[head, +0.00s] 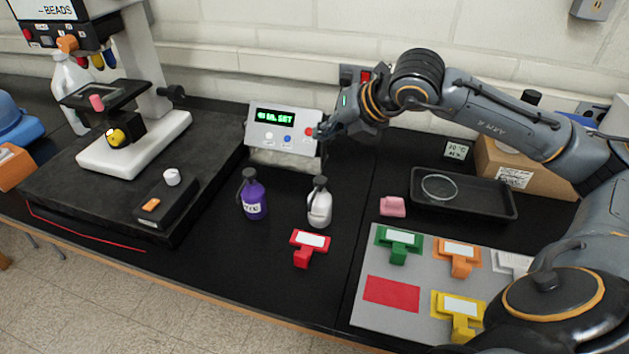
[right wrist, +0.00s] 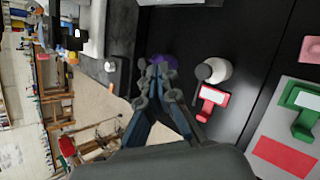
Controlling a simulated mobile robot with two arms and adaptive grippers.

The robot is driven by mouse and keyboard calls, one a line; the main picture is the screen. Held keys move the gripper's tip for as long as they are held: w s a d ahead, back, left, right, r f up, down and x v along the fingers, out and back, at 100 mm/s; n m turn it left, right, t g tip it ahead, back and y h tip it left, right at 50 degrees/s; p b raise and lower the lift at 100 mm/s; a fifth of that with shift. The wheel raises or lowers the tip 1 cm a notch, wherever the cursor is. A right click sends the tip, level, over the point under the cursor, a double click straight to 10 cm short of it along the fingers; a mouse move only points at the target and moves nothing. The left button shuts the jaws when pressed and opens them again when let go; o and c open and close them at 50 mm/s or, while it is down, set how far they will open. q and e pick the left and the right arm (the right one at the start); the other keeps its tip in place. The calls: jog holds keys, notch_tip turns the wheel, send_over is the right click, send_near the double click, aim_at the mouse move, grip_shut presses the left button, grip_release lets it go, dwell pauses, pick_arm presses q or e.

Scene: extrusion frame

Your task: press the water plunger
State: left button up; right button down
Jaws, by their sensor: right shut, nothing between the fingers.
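A white bottle (head: 319,209) with a dark pump top (head: 320,183) stands upright on the black bench; I cannot read any label on it. It also shows in the right wrist view (right wrist: 219,70). A purple bottle (head: 254,203) with a similar dark top stands to its left, its label partly legible. My right gripper (head: 326,131) is shut and empty, above and behind the white bottle, close to the display box's right end. Its fingertips show in the right wrist view (right wrist: 159,72), apart from the white bottle there. My left gripper is not in view.
The display box (head: 283,148) stands at the back. A red tagged block (head: 309,245) lies in front of the white bottle. A grey mat (head: 385,318) with coloured blocks and a black tray (head: 463,202) are at right. A microscope-like stand (head: 140,140) is at left.

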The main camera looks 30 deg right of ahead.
jog(key=shift+w+f, duration=0.1)
jog(key=shift+w, duration=0.05)
jog(key=b, duration=0.4)
send_over(318, 178)
jog(key=s, duration=0.2)
jog(key=f, duration=0.7)
jog(key=shift+w+d+f, duration=0.25)
jog(key=shift+d+f, duration=0.05)
jog(key=shift+f, duration=0.1)
jog(key=shift+f+b, duration=0.5)
jog(key=shift+b, duration=0.35)
jog(key=shift+f+b, duration=0.4)
jog(key=shift+b, duration=0.45)
jog(key=shift+f+b, duration=0.9)
jog(key=shift+b, duration=0.25)
dwell(0.5)
dwell(0.4)
jog(key=shift+r+p, duration=0.7)
jog(key=shift+r, duration=0.6)
